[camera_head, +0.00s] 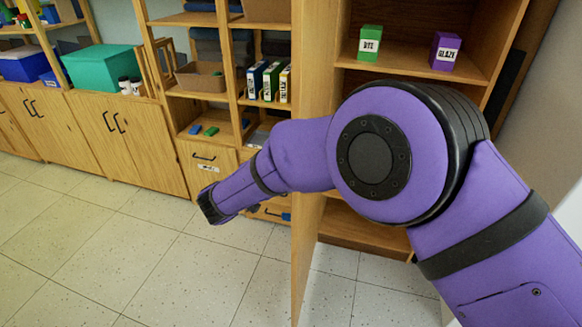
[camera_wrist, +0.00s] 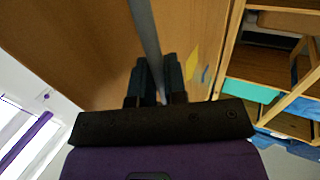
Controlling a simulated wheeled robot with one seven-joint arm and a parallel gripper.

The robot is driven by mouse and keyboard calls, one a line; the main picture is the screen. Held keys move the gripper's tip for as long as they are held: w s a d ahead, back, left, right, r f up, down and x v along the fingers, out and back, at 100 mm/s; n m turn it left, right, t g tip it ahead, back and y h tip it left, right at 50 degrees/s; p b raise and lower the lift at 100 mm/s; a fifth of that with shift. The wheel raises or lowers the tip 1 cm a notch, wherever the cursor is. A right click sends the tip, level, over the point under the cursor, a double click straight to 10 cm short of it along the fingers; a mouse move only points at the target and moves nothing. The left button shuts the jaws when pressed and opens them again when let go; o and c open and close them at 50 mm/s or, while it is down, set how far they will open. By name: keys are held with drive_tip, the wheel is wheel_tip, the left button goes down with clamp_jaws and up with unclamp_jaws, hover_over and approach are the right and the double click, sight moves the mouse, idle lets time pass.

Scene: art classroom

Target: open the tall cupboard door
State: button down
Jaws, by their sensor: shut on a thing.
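The tall cupboard (camera_head: 400,72) stands at the right of the head view, its shelves exposed. Its wooden door (camera_head: 311,60) stands swung out, seen at a steep angle. My arm crosses in front of the cupboard and past the door's near edge to the outer side. In the wrist view, the door's outer face (camera_wrist: 75,45) fills the upper left. My gripper (camera_wrist: 155,72) is shut on the grey bar handle (camera_wrist: 146,35), with one dark finger on each side. In the head view, the handle and fingertips are hidden.
A green box (camera_head: 369,43) and a purple box (camera_head: 445,51) stand on a cupboard shelf. Left of the door are open shelves and low cupboards (camera_head: 125,145), with a teal bin (camera_head: 103,72) on top. The tiled floor (camera_head: 130,245) at left is clear.

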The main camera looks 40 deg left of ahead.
drive_tip(key=shift+w+a, duration=0.1)
idle(0.3)
drive_tip(key=c, duration=1.2)
unclamp_jaws()
drive_tip(key=shift+w, duration=0.1)
drive_tip(key=s+a, duration=0.1)
drive_tip(key=s, duration=1)
